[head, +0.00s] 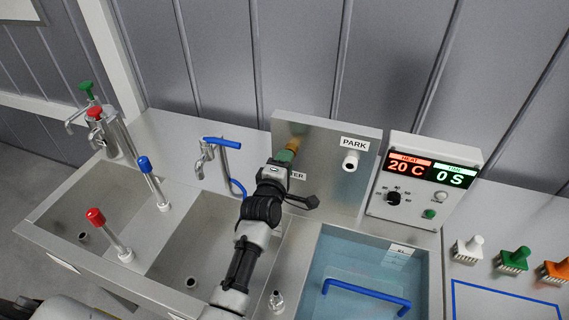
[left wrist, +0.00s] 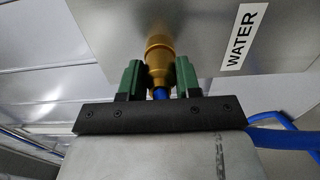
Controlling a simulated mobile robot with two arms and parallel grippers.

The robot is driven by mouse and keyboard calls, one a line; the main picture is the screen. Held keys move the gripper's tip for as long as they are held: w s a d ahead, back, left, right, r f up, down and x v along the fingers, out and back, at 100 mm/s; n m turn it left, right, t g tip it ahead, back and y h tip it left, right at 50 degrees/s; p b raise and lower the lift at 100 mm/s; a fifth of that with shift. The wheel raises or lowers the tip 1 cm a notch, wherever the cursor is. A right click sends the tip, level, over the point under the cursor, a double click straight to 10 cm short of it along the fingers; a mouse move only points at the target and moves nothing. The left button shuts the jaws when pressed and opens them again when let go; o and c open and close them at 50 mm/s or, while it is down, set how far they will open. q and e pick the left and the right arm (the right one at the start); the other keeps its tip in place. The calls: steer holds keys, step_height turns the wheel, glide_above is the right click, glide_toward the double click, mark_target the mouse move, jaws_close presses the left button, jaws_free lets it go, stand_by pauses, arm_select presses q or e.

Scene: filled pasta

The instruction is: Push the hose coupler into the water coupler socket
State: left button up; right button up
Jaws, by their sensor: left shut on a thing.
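My left gripper (head: 286,155) is at the upright steel panel (head: 320,135), just left of its PARK label. In the left wrist view its two green fingers (left wrist: 159,80) are shut on a brass hose coupler (left wrist: 158,72), one on each side. A blue hose (left wrist: 160,94) runs from the coupler's near end. Brass (left wrist: 158,43) continues from the coupler to the panel beside the WATER label (left wrist: 242,37). The coupler and the socket look lined up, but I cannot tell where one ends or how deep it sits. In the head view the gripper hides most of the joint. My right gripper is in neither view.
A white PARK stub (head: 350,162) sticks out right of my gripper. A control box (head: 410,180) reads 20 C and 0 S. A water bath (head: 355,265) with a blue handle (head: 366,292) lies below. A blue-handled tap (head: 222,143) stands left.

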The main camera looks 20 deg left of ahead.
arm_select(q)
steer(key=shift+r, duration=0.1)
stand_by(0.5)
steer(key=o, duration=1.3)
steer(key=shift+c, duration=0.2)
steer(key=s+p, duration=0.4)
steer(key=s, duration=0.3)
steer(key=shift+a, duration=0.15)
stand_by(0.5)
